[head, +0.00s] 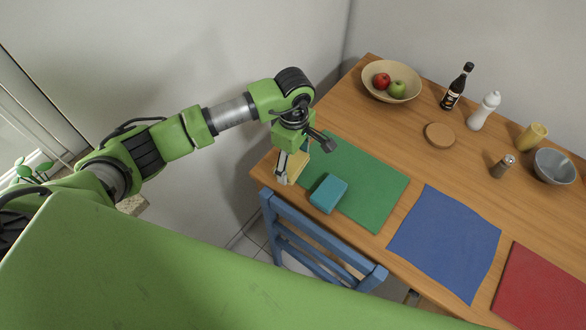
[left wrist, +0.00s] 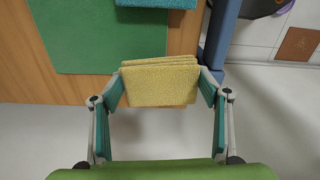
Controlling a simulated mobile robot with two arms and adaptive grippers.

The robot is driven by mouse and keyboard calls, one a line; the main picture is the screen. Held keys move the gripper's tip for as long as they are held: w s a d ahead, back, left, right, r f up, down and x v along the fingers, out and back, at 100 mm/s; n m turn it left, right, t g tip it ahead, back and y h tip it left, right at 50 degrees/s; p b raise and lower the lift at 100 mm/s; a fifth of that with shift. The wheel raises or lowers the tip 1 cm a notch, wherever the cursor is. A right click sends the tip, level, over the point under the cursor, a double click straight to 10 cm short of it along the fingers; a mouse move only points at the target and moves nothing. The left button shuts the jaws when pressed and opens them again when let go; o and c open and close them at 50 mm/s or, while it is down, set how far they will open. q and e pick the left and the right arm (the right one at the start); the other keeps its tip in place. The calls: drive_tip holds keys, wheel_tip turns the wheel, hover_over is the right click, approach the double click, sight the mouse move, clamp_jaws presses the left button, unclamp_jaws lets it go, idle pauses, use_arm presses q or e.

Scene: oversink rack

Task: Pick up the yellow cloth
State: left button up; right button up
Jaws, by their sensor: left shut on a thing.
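The yellow cloth (left wrist: 160,84) is a folded, layered piece between the two fingers of my left gripper (left wrist: 163,90) in the left wrist view. The fingers press on its left and right sides. In the head view the left gripper (head: 290,168) is at the table's left end, beside the green mat, and the yellow cloth (head: 297,166) shows partly behind its fingers. Whether the cloth touches the table is hard to tell. My right gripper is not in view.
A blue chair (head: 300,246) stands at the table's front edge. Blue (head: 445,242) and red (head: 545,290) mats lie to the right. A fruit bowl (head: 391,82), bottles and a grey bowl (head: 554,167) stand farther back.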

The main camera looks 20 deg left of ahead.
use_arm(q)
drive_tip(key=s+d+r+b, duration=0.1)
drive_tip(key=s+d+r, duration=0.2)
drive_tip(key=s, duration=0.3)
drive_tip(key=s+d+r+b, duration=0.2)
drive_tip(key=s+d+r, duration=0.1)
drive_tip(key=s+r, duration=0.3)
drive_tip(key=shift+d, duration=0.25)
drive_tip(key=shift+o, duration=1.3)
drive_tip(key=shift+c, duration=1.3)
